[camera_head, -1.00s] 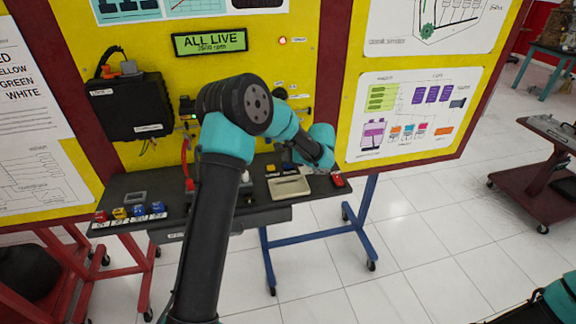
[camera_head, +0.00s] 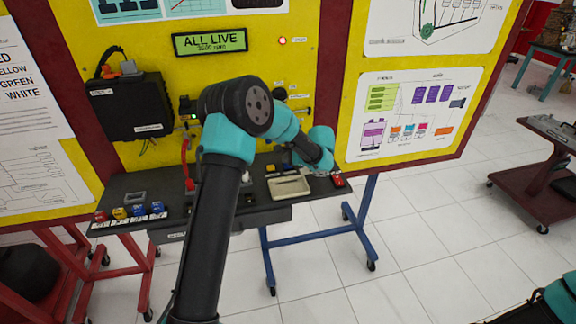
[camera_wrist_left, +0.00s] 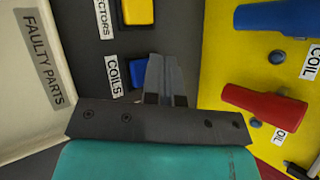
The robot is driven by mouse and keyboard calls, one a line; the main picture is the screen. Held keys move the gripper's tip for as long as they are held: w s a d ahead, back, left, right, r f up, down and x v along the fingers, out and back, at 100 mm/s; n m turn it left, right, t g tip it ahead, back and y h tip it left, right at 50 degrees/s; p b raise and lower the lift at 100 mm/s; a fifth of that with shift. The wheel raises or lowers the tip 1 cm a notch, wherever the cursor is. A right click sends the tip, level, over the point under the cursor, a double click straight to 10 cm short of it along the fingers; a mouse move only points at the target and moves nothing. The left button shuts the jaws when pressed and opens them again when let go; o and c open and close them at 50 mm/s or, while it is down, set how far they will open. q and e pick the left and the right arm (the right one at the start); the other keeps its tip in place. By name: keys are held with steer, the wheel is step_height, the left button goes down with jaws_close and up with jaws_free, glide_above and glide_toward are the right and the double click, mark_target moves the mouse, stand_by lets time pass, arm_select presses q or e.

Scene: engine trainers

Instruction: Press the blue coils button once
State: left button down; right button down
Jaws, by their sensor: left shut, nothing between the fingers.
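The blue coils button (camera_wrist_left: 138,76) shows in the left wrist view beside its white COILS label (camera_wrist_left: 114,76), partly covered by my gripper. My left gripper (camera_wrist_left: 165,62) is shut and empty, its fingertips just right of the visible blue part. I cannot tell whether they touch the button. In the head view my left gripper (camera_head: 286,160) is small and partly hidden at the back of the bench, and I cannot make out the coils button there. My right gripper is out of view.
A yellow button (camera_wrist_left: 138,11) lies close to the coils button. The cream FAULTY PARTS tray (camera_wrist_left: 62,20) is beside them. Blue (camera_wrist_left: 280,16) and red (camera_wrist_left: 262,104) coil parts stick out from the yellow panel.

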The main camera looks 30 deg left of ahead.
arm_select(q)
steer(key=shift+f, duration=0.4)
stand_by(0.4)
steer(key=shift+r, duration=0.85)
steer(key=shift+r, duration=2.55)
